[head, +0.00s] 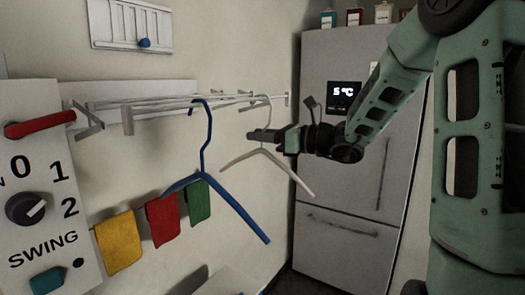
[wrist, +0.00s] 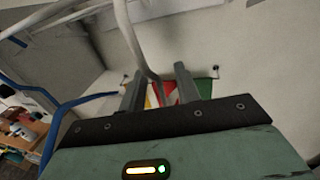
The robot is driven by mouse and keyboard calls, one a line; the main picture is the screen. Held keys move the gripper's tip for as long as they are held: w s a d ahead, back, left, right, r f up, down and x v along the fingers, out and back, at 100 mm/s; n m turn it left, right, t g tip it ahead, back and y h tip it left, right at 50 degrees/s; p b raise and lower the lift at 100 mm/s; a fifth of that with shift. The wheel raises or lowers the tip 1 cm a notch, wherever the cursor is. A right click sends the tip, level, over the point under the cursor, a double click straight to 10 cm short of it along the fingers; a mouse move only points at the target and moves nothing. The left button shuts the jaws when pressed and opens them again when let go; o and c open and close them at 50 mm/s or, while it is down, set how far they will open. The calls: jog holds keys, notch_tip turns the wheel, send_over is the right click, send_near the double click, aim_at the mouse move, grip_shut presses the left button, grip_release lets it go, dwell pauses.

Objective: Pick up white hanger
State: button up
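The white hanger (head: 262,154) hangs by its hook from the wall rack (head: 170,103), right of the blue hanger (head: 232,203). My gripper (head: 262,136) is at the white hanger's neck, just above its shoulders. In the wrist view, the fingers of my gripper (wrist: 160,82) stand apart. The white hanger's neck (wrist: 131,35) reaches down toward the gap between them, and its lower end shows in that gap. The fingers do not appear closed on it. The blue hanger also shows at the left of the wrist view (wrist: 63,113).
Yellow (head: 118,242), red (head: 163,219) and green (head: 198,202) cloths hang below the rack. A grey fridge (head: 345,190) stands behind my arm at the right. A control panel (head: 45,190) with a knob is at the left. A white wall is behind the hangers.

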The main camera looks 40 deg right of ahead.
jog(key=shift+x, duration=0.9)
jog(key=shift+c, duration=0.2)
grip_shut()
